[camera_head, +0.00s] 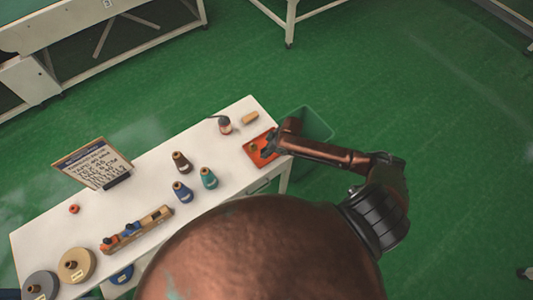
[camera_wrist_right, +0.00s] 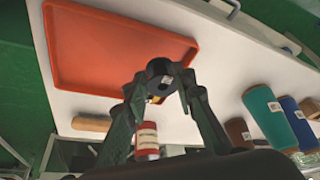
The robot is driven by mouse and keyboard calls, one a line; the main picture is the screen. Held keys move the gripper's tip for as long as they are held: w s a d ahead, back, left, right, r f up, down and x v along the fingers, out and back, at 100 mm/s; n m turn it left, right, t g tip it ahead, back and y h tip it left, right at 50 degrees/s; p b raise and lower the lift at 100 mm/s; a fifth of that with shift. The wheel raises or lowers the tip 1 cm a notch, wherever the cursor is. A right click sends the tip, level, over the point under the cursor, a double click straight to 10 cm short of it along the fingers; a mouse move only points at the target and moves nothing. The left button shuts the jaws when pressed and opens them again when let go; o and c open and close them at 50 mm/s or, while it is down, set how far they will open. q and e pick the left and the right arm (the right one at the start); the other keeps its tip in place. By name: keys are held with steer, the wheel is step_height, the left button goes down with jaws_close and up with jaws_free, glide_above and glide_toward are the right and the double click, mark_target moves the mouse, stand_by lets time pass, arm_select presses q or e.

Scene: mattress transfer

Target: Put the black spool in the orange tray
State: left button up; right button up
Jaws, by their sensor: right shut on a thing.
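The orange tray (camera_head: 263,159) lies at the right end of the white table, and it fills the upper left of the right wrist view (camera_wrist_right: 110,45). My right gripper (camera_wrist_right: 168,88) is shut on the black spool (camera_wrist_right: 159,70), which shows a dark round end with a pale label. In that view the spool overlaps the tray's edge; its height above the tray cannot be told. In the head view my right gripper (camera_head: 272,143) is over the tray's far side, and the spool is hard to separate from the dark fingers. My left gripper is not in view.
Brown (camera_head: 181,162), blue (camera_head: 182,191) and teal (camera_head: 208,178) spools stand left of the tray. A green bin (camera_head: 318,123) stands beyond the table's right end.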

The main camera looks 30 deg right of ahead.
steer(key=shift+w+d+f, duration=0.2)
steer(key=shift+w+f, duration=0.15)
steer(key=shift+f, duration=0.2)
steer(key=shift+w+d+f, duration=0.1)
steer(key=shift+f, duration=1.55)
steer(key=o, duration=1)
steer(key=shift+f, duration=0.1)
steer(key=v, duration=1.2)
